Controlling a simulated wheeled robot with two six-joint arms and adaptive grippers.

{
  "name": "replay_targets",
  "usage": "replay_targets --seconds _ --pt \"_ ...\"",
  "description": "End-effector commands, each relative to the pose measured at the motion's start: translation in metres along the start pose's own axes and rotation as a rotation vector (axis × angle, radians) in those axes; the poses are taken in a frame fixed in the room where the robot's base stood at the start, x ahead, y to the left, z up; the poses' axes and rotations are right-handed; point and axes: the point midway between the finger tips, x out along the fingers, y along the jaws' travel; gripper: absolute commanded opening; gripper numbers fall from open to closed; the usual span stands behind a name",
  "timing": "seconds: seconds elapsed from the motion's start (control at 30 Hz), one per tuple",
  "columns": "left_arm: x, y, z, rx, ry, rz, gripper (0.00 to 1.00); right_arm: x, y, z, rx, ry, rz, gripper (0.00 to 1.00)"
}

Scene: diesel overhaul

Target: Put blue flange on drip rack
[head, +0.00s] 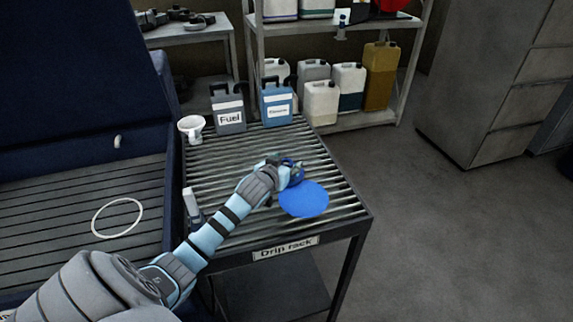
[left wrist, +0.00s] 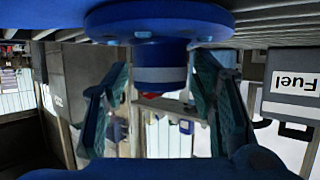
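The blue flange (left wrist: 160,22) fills the top of the left wrist view, a wide disc with bolt holes and a narrower round hub. My left gripper (left wrist: 165,80) has one finger on each side of the hub, with gaps showing, so it looks open around it. In the head view my left gripper (head: 288,172) is over the right part of the drip rack (head: 225,175), with dark blue at its fingers. A plain bright blue disc (head: 304,199) shows just in front of it; I cannot tell whether it is part of the flange. My right gripper is out of view.
A pale ring (head: 117,217) lies on the slatted surface at left. The rack's right side and middle slats have free room.

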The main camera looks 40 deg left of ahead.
Motion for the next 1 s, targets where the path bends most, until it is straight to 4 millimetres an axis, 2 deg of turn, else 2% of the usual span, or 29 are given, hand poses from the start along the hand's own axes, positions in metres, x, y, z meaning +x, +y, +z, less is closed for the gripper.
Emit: replay_targets --seconds 0.27,0.37,0.47,0.7,0.8,1.0 --pt "-0.001 0.0 -0.001 0.0 0.001 0.0 0.54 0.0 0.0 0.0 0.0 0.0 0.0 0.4" --pt "-0.008 0.0 -0.001 0.0 0.001 0.0 0.54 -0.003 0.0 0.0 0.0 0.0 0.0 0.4" --pt "-0.024 0.0 -0.002 0.002 0.0 0.001 0.54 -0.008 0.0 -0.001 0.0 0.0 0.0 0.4" --pt "-0.089 0.0 -0.003 0.005 0.0 0.002 0.54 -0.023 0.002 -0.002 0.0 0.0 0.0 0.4" --pt "-0.109 0.0 -0.002 0.003 0.001 0.001 0.54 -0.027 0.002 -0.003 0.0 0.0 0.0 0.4" --pt "-0.121 0.0 -0.001 0.0 0.002 0.0 0.54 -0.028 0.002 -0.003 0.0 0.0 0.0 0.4"
